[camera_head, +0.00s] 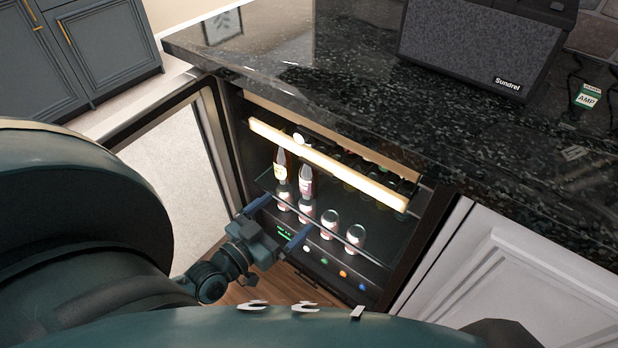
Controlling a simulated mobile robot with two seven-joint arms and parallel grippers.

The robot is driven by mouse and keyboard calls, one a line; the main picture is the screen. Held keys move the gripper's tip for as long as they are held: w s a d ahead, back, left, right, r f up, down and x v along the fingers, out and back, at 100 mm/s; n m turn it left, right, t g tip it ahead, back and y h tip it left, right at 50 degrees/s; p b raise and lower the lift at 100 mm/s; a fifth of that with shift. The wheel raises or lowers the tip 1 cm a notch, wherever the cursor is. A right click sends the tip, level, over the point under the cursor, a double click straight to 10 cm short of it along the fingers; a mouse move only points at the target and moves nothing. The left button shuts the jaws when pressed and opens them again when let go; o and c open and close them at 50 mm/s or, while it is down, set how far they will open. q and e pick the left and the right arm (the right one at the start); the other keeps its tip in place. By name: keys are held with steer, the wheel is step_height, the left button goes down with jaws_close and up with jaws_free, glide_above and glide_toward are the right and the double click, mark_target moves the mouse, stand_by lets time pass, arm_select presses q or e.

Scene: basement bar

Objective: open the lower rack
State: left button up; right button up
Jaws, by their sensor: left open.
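The wine cooler (222,148) stands open under the counter. Two pale wood rack fronts show in it: one close under the counter (330,134), and a lower one (325,163) that stands nearer to me. Dark bottles show in the gap between them; I cannot tell how far either rack is out. Below is a glass shelf edge (376,262) with bottles and round-topped containers. My left gripper (287,216) is open, its two blue fingers pointing toward the cooler, below the lower wood front and apart from it. My right gripper is not in view.
The cooler's glass door (172,165) is swung open to the left, beside my left arm. The black counter (440,125) overhangs the cooler and carries a speaker (478,48). A white cabinet (500,275) is close on the right.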

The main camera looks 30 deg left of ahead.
mark_target(314, 168)
arm_select(q)
steer(key=shift+n+t+y, duration=0.3)
steer(key=shift+y, duration=0.3)
steer(key=w, duration=0.4)
steer(key=w+a+b, duration=0.1)
steer(key=w, duration=0.4)
steer(key=w+a+b, duration=0.1)
steer(key=w, duration=0.3)
steer(key=shift+w+f, duration=0.2)
steer(key=shift+w, duration=0.2)
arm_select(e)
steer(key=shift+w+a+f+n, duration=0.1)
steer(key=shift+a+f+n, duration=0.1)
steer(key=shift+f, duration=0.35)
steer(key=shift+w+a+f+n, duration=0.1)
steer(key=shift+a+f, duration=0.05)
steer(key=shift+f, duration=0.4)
arm_select(q)
steer(key=shift+c, duration=0.4)
